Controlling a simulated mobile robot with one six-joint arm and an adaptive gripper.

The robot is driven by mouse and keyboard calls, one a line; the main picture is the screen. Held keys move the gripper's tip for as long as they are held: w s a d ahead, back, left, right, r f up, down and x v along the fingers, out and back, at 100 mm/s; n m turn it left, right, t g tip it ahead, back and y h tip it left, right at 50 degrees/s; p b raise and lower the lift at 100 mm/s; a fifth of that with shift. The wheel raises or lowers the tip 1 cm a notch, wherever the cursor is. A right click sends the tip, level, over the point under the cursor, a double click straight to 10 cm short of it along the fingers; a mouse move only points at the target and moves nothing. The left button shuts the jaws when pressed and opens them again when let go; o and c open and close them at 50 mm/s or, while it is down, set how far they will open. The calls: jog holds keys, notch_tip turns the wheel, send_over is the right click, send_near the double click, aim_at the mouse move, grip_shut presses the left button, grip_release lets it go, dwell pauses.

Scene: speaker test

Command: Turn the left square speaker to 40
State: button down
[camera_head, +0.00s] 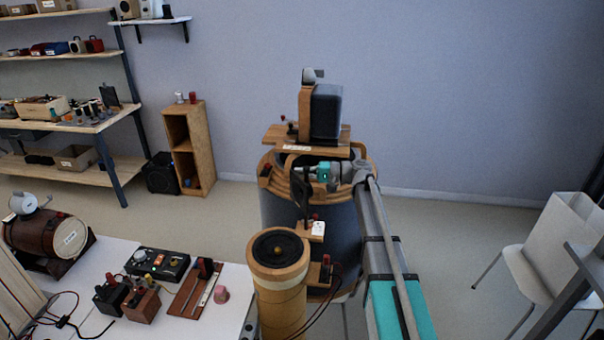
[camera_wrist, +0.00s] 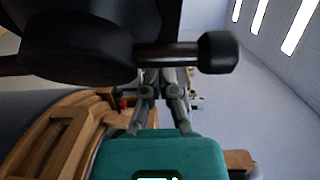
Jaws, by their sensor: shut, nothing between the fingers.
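A square dark box with a wooden side (camera_head: 326,113), which looks like a speaker, stands on a wooden board on top of a large grey drum (camera_head: 280,205). Another square black speaker-like box (camera_head: 160,173) stands on the floor at the left; I cannot tell which one is the task's left speaker. No scale or number 40 is readable. My gripper (camera_head: 299,174) is just below the board, pointing left, shut and empty. In the wrist view my gripper (camera_wrist: 162,82) is partly hidden by a large dark rounded shape with a knob-ended rod (camera_wrist: 218,52).
A wooden cylinder with a black round top (camera_head: 275,246) stands in front of the drum. A white table (camera_head: 100,330) with small devices is at the left. A shelf rack (camera_head: 60,118) is behind it. A white chair (camera_head: 535,275) is at the right. Open floor lies right of the drum.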

jog(key=w+d, duration=0.7)
jog(key=d, duration=0.4)
jog(key=shift+d, duration=0.4)
jog(key=s+a+f+g+h, duration=0.1)
jog(key=s+a+f+h, duration=0.25)
jog(key=s+f, duration=0.35)
jog(key=s+a+f+h, duration=0.3)
jog(key=s+f+h, duration=0.2)
jog(key=s, duration=0.5)
jog(key=s+d+f+h, duration=0.2)
jog(key=s+h, duration=0.1)
jog(key=s, duration=0.3)
jog(key=s+d+f+h, duration=0.2)
jog(key=s+h, duration=0.1)
jog(key=s, duration=0.3)
jog(key=s+d+f+n+h, duration=0.1)
jog(key=s+f+h, duration=0.1)
jog(key=s, duration=0.4)
jog(key=shift+d+f+g+h, duration=0.3)
jog(key=shift+d+h, duration=0.1)
jog(key=shift+h, duration=0.35)
jog(key=shift+s, duration=0.1)
jog(key=shift+s, duration=0.15)
